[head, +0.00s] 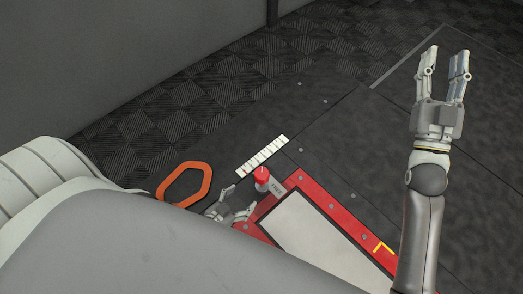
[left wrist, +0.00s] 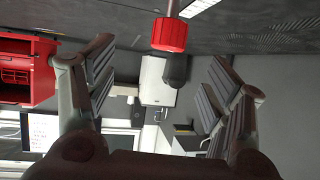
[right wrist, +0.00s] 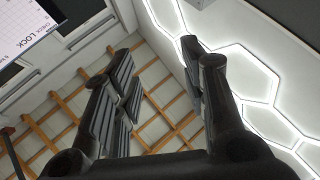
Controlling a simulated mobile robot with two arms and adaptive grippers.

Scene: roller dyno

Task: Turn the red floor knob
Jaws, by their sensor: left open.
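The red knob (head: 262,174) stands upright on the floor beside the label at the corner of the red-framed plate. In the left wrist view the red knob (left wrist: 169,34) shows at the upper middle, on a pale stem. My left gripper (head: 238,201) is open, low over the floor just to the lower left of the knob. Its fingers (left wrist: 160,75) are spread with nothing between them, and the knob lies beyond their tips. Part of this gripper is hidden behind my arm. My right gripper (head: 446,62) is open and empty, far to the right. Its spread fingers also show in the right wrist view (right wrist: 160,75).
A white scale strip (head: 262,156) lies behind the knob. An orange ring-shaped piece (head: 185,184) lies to the left. The red-framed plate (head: 318,191) extends to the lower right. A grey wall (head: 110,60) stands at the back left. Dark floor at right is clear.

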